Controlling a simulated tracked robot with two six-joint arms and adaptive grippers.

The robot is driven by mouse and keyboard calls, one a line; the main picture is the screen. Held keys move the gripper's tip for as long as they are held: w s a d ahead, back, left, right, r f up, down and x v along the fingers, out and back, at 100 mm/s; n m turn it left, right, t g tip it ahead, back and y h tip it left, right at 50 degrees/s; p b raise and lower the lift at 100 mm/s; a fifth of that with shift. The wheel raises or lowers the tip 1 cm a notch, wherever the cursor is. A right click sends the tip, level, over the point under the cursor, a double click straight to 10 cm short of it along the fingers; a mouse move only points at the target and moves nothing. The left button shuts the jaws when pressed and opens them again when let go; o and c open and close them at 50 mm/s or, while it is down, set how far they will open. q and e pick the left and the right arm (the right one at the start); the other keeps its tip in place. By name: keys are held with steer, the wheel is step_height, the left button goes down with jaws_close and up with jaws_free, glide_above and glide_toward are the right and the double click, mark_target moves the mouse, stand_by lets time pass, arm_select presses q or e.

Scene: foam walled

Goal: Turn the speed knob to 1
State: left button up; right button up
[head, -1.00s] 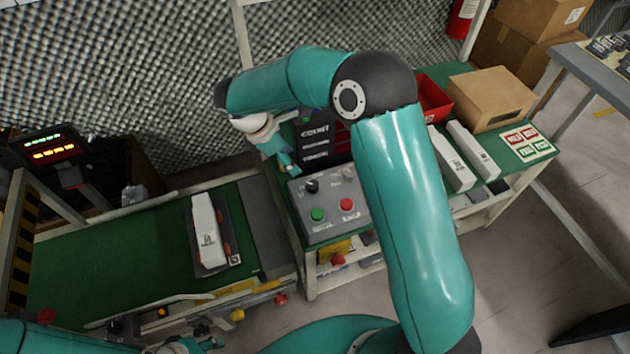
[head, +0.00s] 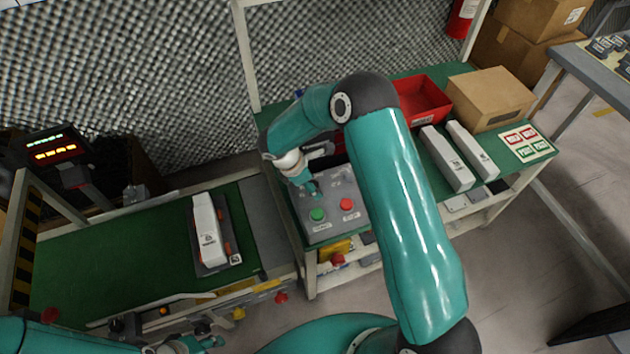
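The grey control panel (head: 325,228) stands on the green bench, with a green button (head: 317,214) and a red button (head: 346,204) on its near part. The black knob seen earlier on the panel's upper left is now hidden behind my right gripper (head: 314,190). That gripper points down over this spot. Its fingers are too small and covered to tell whether they are open or touching the knob. My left gripper (head: 205,343) is low at the bottom edge, away from the panel; its fingers are not clear.
A white box on a dark tray (head: 227,217) lies on the green conveyor (head: 120,245) at left. Two white boxes (head: 447,160), a red bin (head: 424,99) and a cardboard box (head: 490,98) sit on the bench at right. A lit display (head: 52,147) stands far left.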

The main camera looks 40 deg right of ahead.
steer(key=c, duration=1.1)
steer(key=shift+d, duration=0.45)
jaws_close()
steer(key=shift+a, duration=0.4)
steer(key=shift+a+f, duration=0.15)
steer(key=shift+a, duration=0.05)
